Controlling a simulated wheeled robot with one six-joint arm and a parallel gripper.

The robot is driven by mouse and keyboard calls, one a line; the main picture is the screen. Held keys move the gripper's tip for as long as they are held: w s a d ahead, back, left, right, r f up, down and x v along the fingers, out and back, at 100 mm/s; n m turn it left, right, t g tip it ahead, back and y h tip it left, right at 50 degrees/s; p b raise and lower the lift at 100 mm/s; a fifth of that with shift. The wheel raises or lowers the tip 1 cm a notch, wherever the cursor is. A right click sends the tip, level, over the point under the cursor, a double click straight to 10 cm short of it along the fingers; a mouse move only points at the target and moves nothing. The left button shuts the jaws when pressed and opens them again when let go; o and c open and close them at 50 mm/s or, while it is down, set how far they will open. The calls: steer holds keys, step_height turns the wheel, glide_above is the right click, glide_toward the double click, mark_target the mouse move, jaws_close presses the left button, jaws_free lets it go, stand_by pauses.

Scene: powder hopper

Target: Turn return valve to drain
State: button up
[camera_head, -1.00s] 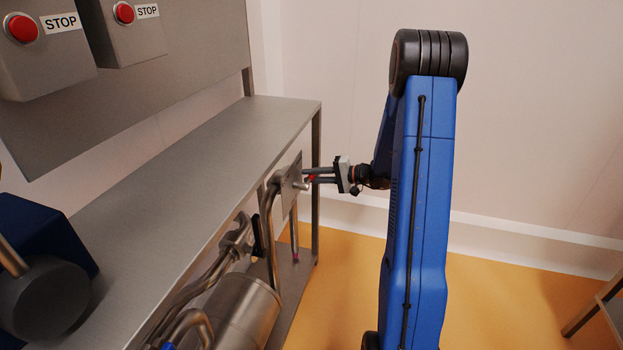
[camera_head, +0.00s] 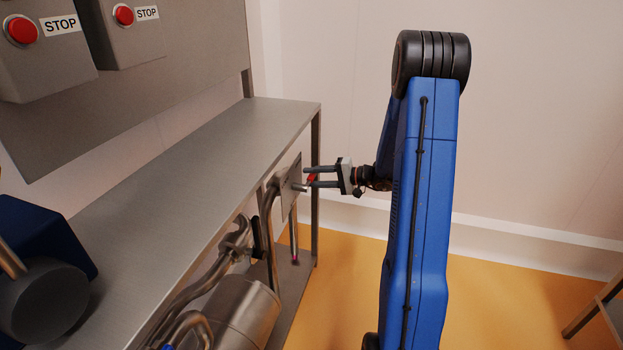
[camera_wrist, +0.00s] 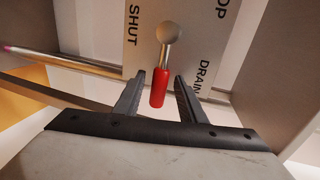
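The return valve's red handle (camera_wrist: 158,88) shows in the wrist view, running down from a round grey metal end (camera_wrist: 168,33). Behind it is a metal plate (camera_wrist: 140,58) lettered SHUT at left, DRAIN at right and a cut-off word ending in OP-like letters at upper right. I cannot tell which label the handle points at. My gripper (camera_wrist: 158,98) is open, with one finger on each side of the red part and a visible gap on both sides. In the head view, my gripper (camera_head: 312,177) reaches left to the red handle, beside the plate (camera_head: 290,186) under the bench.
The steel bench top (camera_head: 190,175) lies left of my gripper, with pipes (camera_head: 230,245) and a metal cylinder (camera_head: 235,315) below. A bench leg (camera_head: 316,200) stands just beyond the plate. Two STOP boxes (camera_head: 125,45) are at upper left.

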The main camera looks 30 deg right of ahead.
steer(key=v, duration=1.6)
steer(key=shift+s+d, duration=0.15)
steer(key=shift+s, duration=0.05)
steer(key=s+a+r+n+g+h, duration=0.1)
steer(key=s+a+r+n+g, duration=0.2)
steer(key=a, duration=0.5)
steer(key=s+a+r+g, duration=0.1)
steer(key=s+a+g, duration=0.1)
steer(key=s+a, duration=0.45)
steer(key=s+a+r+n+g+h, duration=0.1)
steer(key=s+a+r+n+g, duration=0.15)
steer(key=a, duration=0.65)
steer(key=s+a+r+n+h, duration=0.1)
steer(key=s+h, duration=0.3)
steer(key=s, duration=0.5)
steer(key=s+a+r+n+t+h, duration=0.1)
steer(key=s+a+r+n+h, duration=0.1)
steer(key=s, duration=0.7)
steer(key=a+h, duration=0.1)
steer(key=h, duration=0.1)
steer(key=shift+r+h, duration=0.35)
steer(key=shift+h, duration=0.05)
